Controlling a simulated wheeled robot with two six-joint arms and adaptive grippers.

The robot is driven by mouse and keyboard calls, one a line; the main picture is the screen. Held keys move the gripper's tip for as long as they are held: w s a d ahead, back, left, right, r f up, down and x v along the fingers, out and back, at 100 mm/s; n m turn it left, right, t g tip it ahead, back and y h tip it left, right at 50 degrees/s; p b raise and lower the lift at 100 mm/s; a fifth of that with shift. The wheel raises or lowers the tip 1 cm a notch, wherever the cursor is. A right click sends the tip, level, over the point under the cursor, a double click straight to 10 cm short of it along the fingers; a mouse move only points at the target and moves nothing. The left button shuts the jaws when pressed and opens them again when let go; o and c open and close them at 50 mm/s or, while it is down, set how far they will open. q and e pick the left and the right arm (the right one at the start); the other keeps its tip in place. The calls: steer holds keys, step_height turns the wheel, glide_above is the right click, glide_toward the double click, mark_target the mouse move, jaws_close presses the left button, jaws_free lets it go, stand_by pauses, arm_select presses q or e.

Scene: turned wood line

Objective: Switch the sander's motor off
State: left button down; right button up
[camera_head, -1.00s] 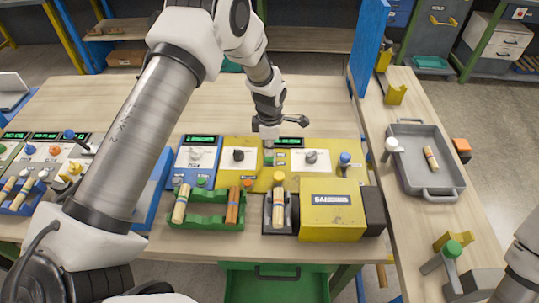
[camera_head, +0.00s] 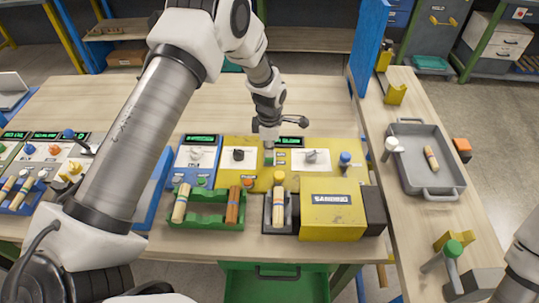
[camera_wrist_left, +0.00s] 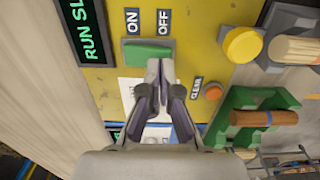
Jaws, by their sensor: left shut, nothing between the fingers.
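The sander's yellow box (camera_head: 332,216) stands at the front of the bench, with a dark end on its right. Behind it is its yellow panel (camera_head: 333,152) with a lit green display (camera_head: 289,140). In the left wrist view a green switch (camera_wrist_left: 144,53) sits below the words ON and OFF, and the display (camera_wrist_left: 84,30) reads "RUN SL", cut off. My left gripper (camera_head: 268,147) is shut and empty. In the wrist view its fingertips (camera_wrist_left: 159,66) overlap the switch's lower edge on the OFF side; whether they touch it cannot be told. My right gripper is out of view.
A yellow knob (camera_head: 279,178) stands close to a holder with a wooden piece (camera_head: 279,211). A green rack (camera_head: 206,223) holds wooden pieces. A blue knob (camera_head: 345,159) rises at the panel's right. A grey tray (camera_head: 445,187) lies on the right bench. The bench behind is clear.

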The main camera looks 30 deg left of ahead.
arm_select(q)
steer(key=shift+f+b, duration=0.5)
steer(key=shift+f, duration=0.5)
steer(key=shift+r, duration=0.1)
step_height(320, 180, up, 7)
steer(key=p, duration=0.5)
steer(key=shift+p, duration=0.35)
stand_by(0.3)
